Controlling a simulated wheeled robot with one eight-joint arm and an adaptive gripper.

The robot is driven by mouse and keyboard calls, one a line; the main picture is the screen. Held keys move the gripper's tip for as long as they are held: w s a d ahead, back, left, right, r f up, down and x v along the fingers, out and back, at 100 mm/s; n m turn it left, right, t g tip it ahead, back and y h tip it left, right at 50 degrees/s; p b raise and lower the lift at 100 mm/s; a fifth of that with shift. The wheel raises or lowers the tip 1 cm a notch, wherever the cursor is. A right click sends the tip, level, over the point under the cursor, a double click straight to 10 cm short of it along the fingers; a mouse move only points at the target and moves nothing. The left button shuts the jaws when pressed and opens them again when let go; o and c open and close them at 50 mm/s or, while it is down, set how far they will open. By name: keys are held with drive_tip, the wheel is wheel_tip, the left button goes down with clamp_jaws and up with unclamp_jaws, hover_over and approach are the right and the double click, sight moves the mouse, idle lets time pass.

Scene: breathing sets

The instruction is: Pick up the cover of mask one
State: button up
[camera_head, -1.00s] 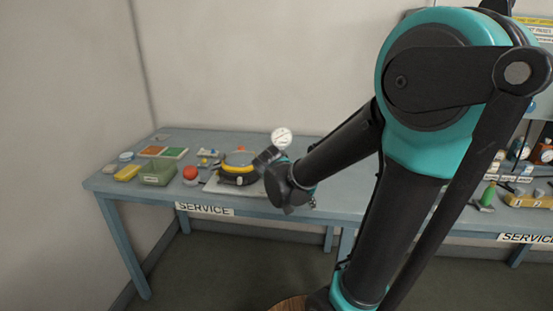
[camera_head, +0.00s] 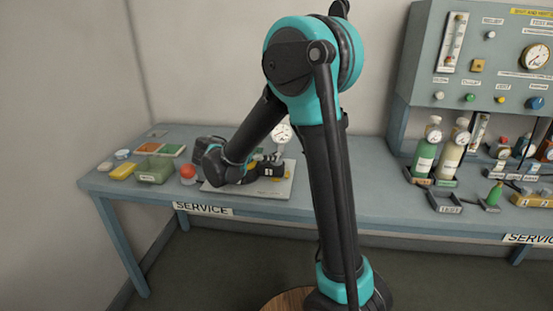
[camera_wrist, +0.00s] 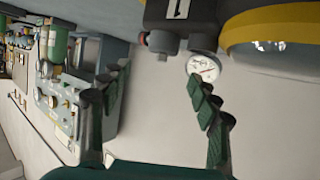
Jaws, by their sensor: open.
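In the wrist view, a black body with a broad yellow rim (camera_wrist: 268,24) and a shiny underside is cut off by the top right edge. It appears to be the yellow-and-black mask; I cannot tell where its cover begins. A black block marked "1" (camera_wrist: 178,9) is to its left, with a white dial gauge (camera_wrist: 203,66) below. My gripper (camera_wrist: 157,80) is open, its two green-black fingers spread with nothing held between them. The gauge shows close to the right fingertip. In the head view my arm hides most of the mask; the black block (camera_head: 270,169) shows beside it.
A pale board (camera_head: 280,188) lies on the blue service bench (camera_head: 130,188). Bottles (camera_head: 425,152) and a gauge panel (camera_head: 480,65) are at right.

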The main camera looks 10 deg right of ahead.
drive_tip(key=x, duration=1)
drive_tip(key=shift+w+d+f, duration=0.1)
drive_tip(key=shift+f, duration=0.2)
drive_tip(key=c, duration=0.9)
